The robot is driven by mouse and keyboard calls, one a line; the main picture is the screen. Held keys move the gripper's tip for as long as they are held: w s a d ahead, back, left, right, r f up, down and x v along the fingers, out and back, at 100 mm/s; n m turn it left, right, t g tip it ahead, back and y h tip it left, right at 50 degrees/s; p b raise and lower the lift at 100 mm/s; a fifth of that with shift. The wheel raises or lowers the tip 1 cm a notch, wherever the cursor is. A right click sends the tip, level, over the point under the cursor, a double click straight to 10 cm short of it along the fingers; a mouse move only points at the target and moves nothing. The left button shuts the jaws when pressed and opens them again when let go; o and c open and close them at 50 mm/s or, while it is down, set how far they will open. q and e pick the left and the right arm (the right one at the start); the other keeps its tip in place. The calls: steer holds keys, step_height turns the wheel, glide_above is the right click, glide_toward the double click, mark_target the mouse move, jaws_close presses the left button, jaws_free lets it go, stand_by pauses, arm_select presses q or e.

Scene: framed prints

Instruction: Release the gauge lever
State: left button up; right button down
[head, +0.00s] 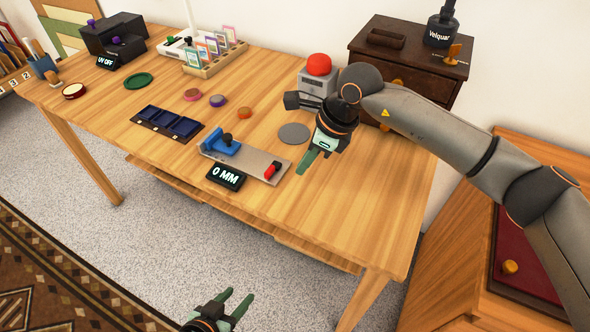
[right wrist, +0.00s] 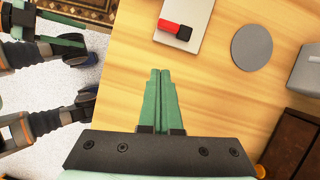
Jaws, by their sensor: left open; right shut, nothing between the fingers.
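The gauge is a grey plate (head: 250,159) on the wooden table, with a blue block and black knob (head: 227,140) at its left end. A red lever with a black end (head: 271,171) lies at its right end; the lever also shows in the right wrist view (right wrist: 174,28). A black display (head: 226,177) in front reads "0 MM". My right gripper (head: 305,168) is shut and empty, to the right of the lever and apart from it. Its closed green fingers show in the right wrist view (right wrist: 160,72). My left gripper (head: 240,296) is open and empty, low in front of the table.
A grey disc (head: 294,133) lies behind the gauge. A grey box with a red dome (head: 319,65) stands behind my right gripper. A dark blue sectioned tray (head: 167,124) lies left of the gauge. The front right tabletop is clear.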

arm_select(q)
steer(key=shift+w+a, duration=0.1)
steer(key=shift+w, duration=0.15)
arm_select(e)
steer(key=v, duration=0.6)
steer(key=shift+r, duration=0.15)
steer(key=shift+s+a, duration=0.1)
steer(key=shift+s, duration=0.05)
